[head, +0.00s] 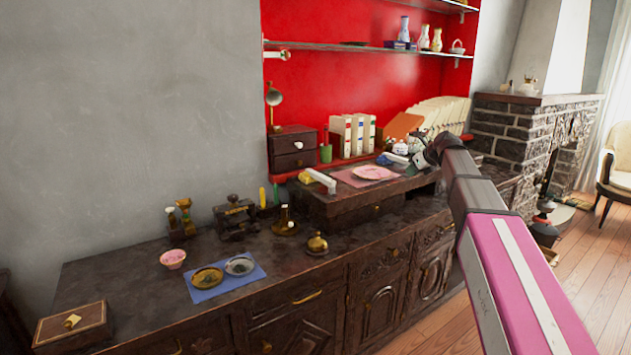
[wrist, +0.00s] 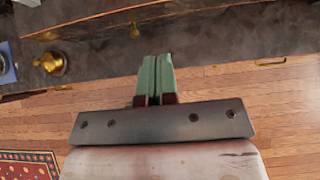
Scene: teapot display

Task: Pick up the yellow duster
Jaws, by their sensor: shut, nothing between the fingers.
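A small yellow item (head: 305,177), which may be the yellow duster, lies on the raised dark chest on the sideboard in the head view. A white bar-like item (head: 320,180) lies right beside it. It is too small to tell its exact form, and I do not see it in the wrist view. My gripper (wrist: 155,78) shows in the wrist view with its two green fingers pressed together, shut and empty. The fingers point toward the sideboard's front edge and are apart from the yellow item. In the head view my arm reaches in from the lower right.
The dark sideboard (head: 130,262) carries a pink bowl (head: 173,258), a blue mat (head: 240,283) with two dishes, and a brass pot (head: 317,243). A pink plate (head: 374,172) sits on the chest top. A small drawer box (head: 293,150) and upright books stand behind. Wooden floor lies in front.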

